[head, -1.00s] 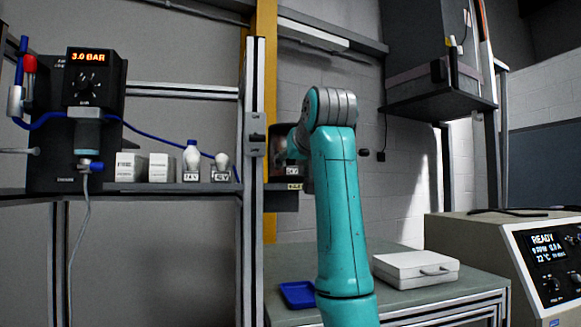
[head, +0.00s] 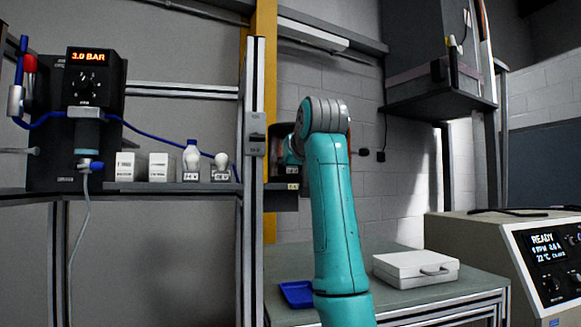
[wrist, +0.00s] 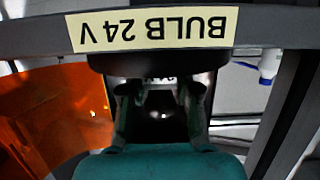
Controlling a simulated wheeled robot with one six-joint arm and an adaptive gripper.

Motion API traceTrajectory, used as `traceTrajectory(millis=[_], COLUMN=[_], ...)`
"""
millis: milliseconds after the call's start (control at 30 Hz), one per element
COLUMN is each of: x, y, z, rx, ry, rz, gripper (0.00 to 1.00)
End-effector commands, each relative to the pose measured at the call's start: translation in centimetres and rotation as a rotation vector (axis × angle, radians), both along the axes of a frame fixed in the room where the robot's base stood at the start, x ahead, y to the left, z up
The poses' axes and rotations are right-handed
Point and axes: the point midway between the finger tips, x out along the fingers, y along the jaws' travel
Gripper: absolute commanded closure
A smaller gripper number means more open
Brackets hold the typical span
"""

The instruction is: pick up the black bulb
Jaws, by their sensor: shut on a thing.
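My gripper (wrist: 160,100) shows in the wrist view with one finger on each side of a dark, rounded thing with a small bright glint, which I take to be the black bulb (wrist: 160,126). The fingers are shut on it. A shelf edge with the upside-down label "BULB 24 V" (wrist: 152,28) crosses the top of that view. In the head view my teal arm reaches up to a small shelf bay behind the metal post. The gripper and the bulb are mostly hidden there by my arm and the post.
White bulbs (head: 192,157) and white boxes (head: 159,167) stand on the shelf left of the post (head: 254,200). An orange panel (wrist: 55,115) is close at left in the wrist view. A blue tray (head: 297,294) and a white case (head: 414,268) sit on the bench.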

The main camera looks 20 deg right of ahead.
Motion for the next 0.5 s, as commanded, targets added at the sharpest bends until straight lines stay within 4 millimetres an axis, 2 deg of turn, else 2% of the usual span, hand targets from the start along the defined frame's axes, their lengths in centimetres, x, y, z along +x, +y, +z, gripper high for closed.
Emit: traceTrajectory(millis=[233,500], x=[-0.1,-0.4], y=[0.0,0.0], z=[0.4,1.7], rx=[0.000,0.000], ry=[0.000,-0.001], rz=[0.000,0.000], gripper=[1.00,1.00])
